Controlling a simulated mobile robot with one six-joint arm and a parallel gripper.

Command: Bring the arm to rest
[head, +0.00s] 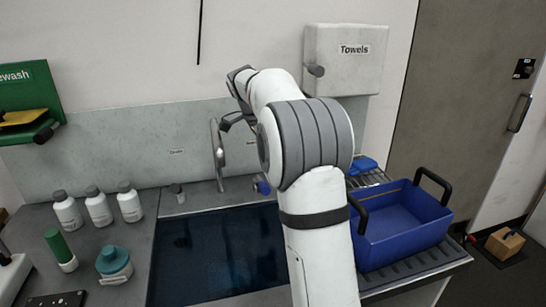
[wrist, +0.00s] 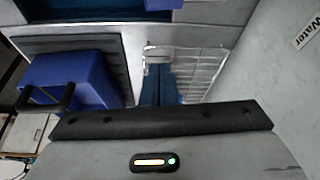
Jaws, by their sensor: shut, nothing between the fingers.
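My white and grey arm (head: 318,225) rises from the bottom of the head view, bends at a grey-banded joint and reaches back toward the wall. My gripper (head: 228,124) shows as a small dark shape above the sink, close to the tap; it is shut and empty. The arm hides part of the sink and of the wall behind it. In the wrist view a dark bar with a lit grey housing fills the bottom. A wire rack with blue pieces in front of it shows beyond the bar.
The tap (head: 217,155) stands behind the dark sink (head: 215,255). A blue crate (head: 400,232) sits right of my arm, beside a wire rack (head: 372,178). White bottles (head: 98,205) stand at left. A towel dispenser (head: 343,75) hangs on the wall.

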